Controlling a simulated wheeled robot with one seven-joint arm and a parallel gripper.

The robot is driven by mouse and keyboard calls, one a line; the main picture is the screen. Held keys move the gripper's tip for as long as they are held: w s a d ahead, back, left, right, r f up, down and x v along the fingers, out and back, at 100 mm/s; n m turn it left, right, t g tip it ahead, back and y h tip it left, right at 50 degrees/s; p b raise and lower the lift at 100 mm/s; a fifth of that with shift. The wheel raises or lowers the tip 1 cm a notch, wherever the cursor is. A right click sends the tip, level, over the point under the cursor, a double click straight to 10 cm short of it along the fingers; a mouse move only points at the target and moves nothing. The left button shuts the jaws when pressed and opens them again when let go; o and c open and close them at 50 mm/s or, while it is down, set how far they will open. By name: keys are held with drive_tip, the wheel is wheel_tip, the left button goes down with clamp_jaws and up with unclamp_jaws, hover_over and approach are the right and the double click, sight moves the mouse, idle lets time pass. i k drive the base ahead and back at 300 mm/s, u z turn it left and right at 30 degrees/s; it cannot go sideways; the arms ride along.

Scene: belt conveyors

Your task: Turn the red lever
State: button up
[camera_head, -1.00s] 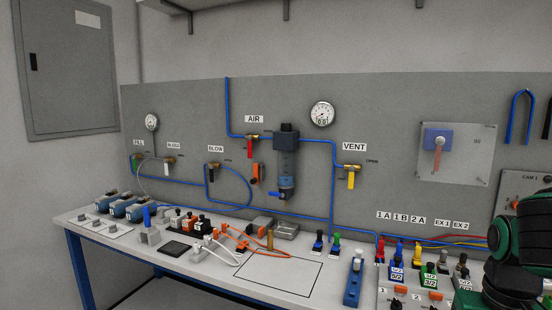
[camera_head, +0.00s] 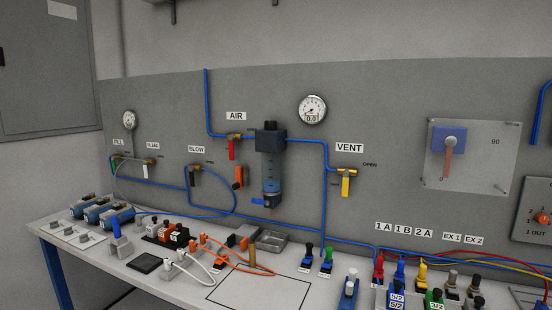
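A red lever (camera_head: 232,150) hangs straight down from the brass valve under the AIR label (camera_head: 236,116) on the grey back panel. A second red, paler lever (camera_head: 447,161) points down from a blue switch (camera_head: 449,139) on a clear plate at the right. A small red toggle (camera_head: 379,269) stands at the bench's front right. My gripper is not in view, so its distance from these levers cannot be told.
A yellow lever (camera_head: 346,186) hangs under VENT. A filter unit (camera_head: 271,165) stands between AIR and VENT, with a gauge (camera_head: 312,109) above. Blue tubes run along the panel. Plugs, cables and colored toggles crowd the bench; an outlined rectangle (camera_head: 255,295) is mostly clear.

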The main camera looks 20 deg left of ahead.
sight(230, 137)
drive_tip(key=k, duration=1.05)
drive_tip(key=u, duration=0.75)
drive_tip(key=i, duration=1)
drive_tip(key=z, duration=0.05)
